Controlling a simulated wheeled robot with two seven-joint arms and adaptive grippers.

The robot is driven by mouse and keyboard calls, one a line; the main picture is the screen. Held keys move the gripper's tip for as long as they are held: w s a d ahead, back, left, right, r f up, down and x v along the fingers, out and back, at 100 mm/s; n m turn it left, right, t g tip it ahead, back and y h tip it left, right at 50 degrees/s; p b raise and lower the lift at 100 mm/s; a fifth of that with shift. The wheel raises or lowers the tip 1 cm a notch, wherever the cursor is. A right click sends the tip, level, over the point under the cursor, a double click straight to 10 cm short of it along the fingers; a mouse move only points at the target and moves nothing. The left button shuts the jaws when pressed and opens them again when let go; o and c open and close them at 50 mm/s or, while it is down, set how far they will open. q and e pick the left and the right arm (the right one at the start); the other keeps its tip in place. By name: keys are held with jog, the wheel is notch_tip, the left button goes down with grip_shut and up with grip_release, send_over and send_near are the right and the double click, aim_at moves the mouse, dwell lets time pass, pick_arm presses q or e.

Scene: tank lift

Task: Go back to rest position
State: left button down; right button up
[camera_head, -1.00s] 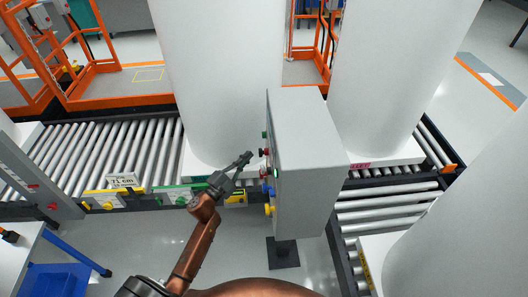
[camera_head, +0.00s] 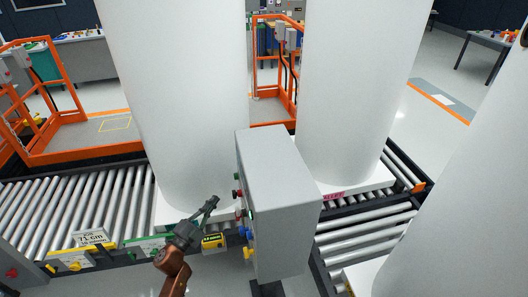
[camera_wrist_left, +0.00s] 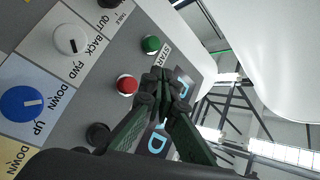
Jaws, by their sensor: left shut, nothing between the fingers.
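My left gripper (camera_head: 211,203) is shut and empty, in front of the left face of the grey control box (camera_head: 278,182). In the left wrist view its closed fingertips (camera_wrist_left: 160,80) appear over the panel, near a red button (camera_wrist_left: 127,84) and a green START button (camera_wrist_left: 151,44). I cannot tell whether they touch the panel. A white BACK/FWD knob (camera_wrist_left: 70,39) and a blue UP/DOWN knob (camera_wrist_left: 22,104) also show there. My right gripper is not in view.
White tanks (camera_head: 180,100) and (camera_head: 350,90) stand on roller conveyors (camera_head: 100,205) behind and beside the box. Another tank (camera_head: 460,200) is close at the right. Orange railings (camera_head: 60,145) stand at the back left.

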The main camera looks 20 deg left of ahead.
pick_arm(q)
jog(key=shift+f, duration=0.1)
jog(key=s+a+f+n+g+y, duration=0.1)
jog(key=a+f+n+g+y, duration=0.15)
jog(key=f, duration=0.85)
jog(key=s+a+f+n+g+y, duration=0.1)
jog(key=f+n+y, duration=0.15)
jog(key=f, duration=0.85)
jog(key=s+f+n+g, duration=0.2)
jog(key=s+f, duration=0.4)
jog(key=f, duration=0.5)
jog(key=s+f+n+g, duration=0.25)
jog(key=s+f, duration=0.25)
jog(key=f, duration=0.5)
jog(key=s+d+f+n+g, duration=0.1)
jog(key=s+d+f+g, duration=0.25)
jog(key=s+f, duration=0.9)
jog(key=s+d+f+n+g, duration=0.2)
jog(key=s+d+f+g, duration=0.15)
jog(key=s+f, duration=0.95)
jog(key=s+d+g, duration=0.1)
jog(key=s+g, duration=0.1)
jog(key=s, duration=0.6)
jog(key=s+d+f+g+b, duration=0.1)
jog(key=s+g, duration=0.1)
jog(key=s, duration=0.7)
jog(key=shift+d, duration=0.3)
jog(key=shift+s+n, duration=0.1)
jog(key=shift+n, duration=0.15)
